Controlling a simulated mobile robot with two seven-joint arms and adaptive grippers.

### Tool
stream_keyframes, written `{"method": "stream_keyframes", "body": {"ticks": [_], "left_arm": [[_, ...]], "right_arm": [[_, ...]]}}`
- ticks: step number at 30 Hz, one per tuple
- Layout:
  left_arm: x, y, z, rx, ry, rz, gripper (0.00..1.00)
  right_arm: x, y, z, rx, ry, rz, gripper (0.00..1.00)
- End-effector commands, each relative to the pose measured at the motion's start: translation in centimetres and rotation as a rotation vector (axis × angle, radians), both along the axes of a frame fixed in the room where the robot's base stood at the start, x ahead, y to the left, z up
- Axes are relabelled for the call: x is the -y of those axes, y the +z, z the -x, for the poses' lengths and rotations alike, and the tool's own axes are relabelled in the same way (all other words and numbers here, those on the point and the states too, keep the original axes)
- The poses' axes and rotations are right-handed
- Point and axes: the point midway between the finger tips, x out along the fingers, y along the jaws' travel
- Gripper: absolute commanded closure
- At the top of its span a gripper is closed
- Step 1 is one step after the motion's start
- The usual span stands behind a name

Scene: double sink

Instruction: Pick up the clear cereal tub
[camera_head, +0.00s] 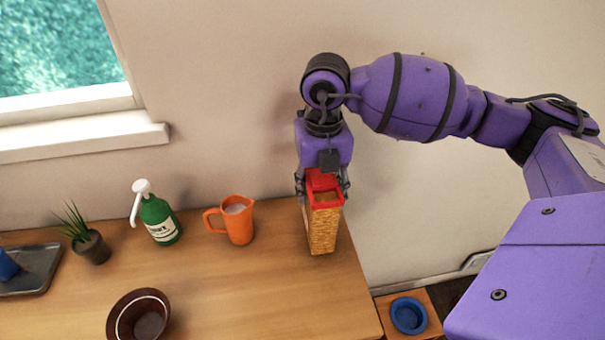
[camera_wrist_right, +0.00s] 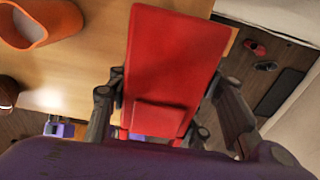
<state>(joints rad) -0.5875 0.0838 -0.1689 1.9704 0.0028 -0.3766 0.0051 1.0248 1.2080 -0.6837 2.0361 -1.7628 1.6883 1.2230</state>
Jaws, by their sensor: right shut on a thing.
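The clear cereal tub (camera_head: 323,229) has a red lid and shows golden cereal through its walls. It stands upright at the right end of the wooden counter in the head view; I cannot tell whether its base touches the wood. My right gripper (camera_head: 323,188) comes down from above and is shut on the tub, one finger on each side near the lid. In the right wrist view the red lid (camera_wrist_right: 172,65) fills the middle between the fingers of the right gripper (camera_wrist_right: 168,105).
An orange jug (camera_head: 238,222) stands left of the tub, with a green pump bottle (camera_head: 159,220) further left. A blue bowl (camera_head: 409,315) sits lower, beyond the counter's right edge.

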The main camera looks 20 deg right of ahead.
Motion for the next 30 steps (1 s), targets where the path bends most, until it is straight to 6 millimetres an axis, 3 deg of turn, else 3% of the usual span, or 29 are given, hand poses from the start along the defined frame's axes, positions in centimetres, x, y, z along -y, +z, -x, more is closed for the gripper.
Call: {"method": "stream_keyframes", "body": {"ticks": [10,17,27,30], "left_arm": [[0.0,0.0,0.0,0.0,-0.001,-0.001,0.77],[0.0,0.0,0.0,-0.001,0.0,0.0,0.77],[0.1,0.3,-0.2,0.005,-0.001,0.002,0.77],[0.2,0.2,-0.2,0.003,-0.002,0.002,0.77]], "right_arm": [[0.0,0.4,0.0,0.002,0.0,0.0,1.0],[0.0,3.0,-0.1,0.004,-0.001,-0.001,1.0],[-2.6,9.7,4.6,0.008,0.006,0.0,1.0],[-3.8,10.4,6.7,0.004,0.007,0.0,1.0]]}}
